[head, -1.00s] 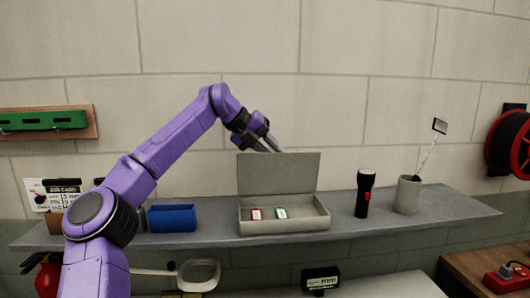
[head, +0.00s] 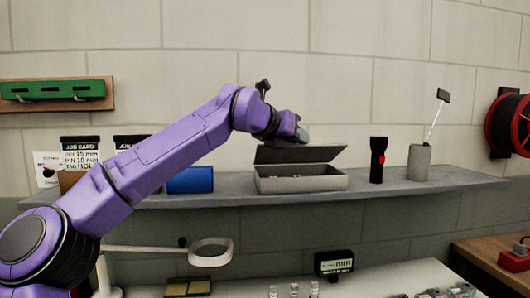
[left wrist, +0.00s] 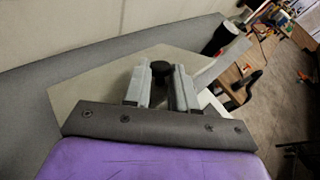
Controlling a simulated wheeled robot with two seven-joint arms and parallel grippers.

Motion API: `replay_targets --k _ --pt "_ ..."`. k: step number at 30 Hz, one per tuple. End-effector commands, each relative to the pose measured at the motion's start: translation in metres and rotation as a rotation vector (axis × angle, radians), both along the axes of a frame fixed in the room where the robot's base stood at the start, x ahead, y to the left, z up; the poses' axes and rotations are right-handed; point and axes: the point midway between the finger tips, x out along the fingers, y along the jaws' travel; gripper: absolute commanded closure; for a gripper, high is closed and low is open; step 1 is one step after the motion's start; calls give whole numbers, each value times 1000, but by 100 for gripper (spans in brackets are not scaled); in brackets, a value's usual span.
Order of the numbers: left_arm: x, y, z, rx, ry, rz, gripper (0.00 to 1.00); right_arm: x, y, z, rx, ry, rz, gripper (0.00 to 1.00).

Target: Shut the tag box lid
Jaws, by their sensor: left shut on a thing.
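The grey tag box (head: 285,186) stands on the wall shelf. Its lid (head: 318,154) is hinged at the back and tilts low over the box, with a gap along the front. In the left wrist view the lid (left wrist: 88,92) spreads beneath my left gripper (left wrist: 161,78), whose two fingers stand either side of a dark knob (left wrist: 160,70) on the lid. The gripper is shut on it. The tags inside are mostly hidden. My right gripper is out of view.
A black flashlight (head: 377,160) and a grey cup (head: 419,162) with a mirror stick stand right of the box. A blue bin (head: 190,180) is to the left, partly behind my arm. A magnifier lamp (head: 210,252) is below the shelf.

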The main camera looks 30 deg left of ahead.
Motion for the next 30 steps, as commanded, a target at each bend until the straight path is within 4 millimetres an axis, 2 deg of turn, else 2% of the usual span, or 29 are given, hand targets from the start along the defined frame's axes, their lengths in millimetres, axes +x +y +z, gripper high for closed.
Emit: replay_targets --k 1,3,12,21,30 --pt "-2 -8 -20 28 -38 -10 100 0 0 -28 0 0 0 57" --pt "-5 -14 -26 63 -92 -14 100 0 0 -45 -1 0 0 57" --pt "-16 -23 -48 195 -295 -16 100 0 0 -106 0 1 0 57" --pt "-20 -25 -59 274 -415 -14 100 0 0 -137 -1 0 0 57" --pt "-21 -26 -60 301 -456 -13 100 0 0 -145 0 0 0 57"
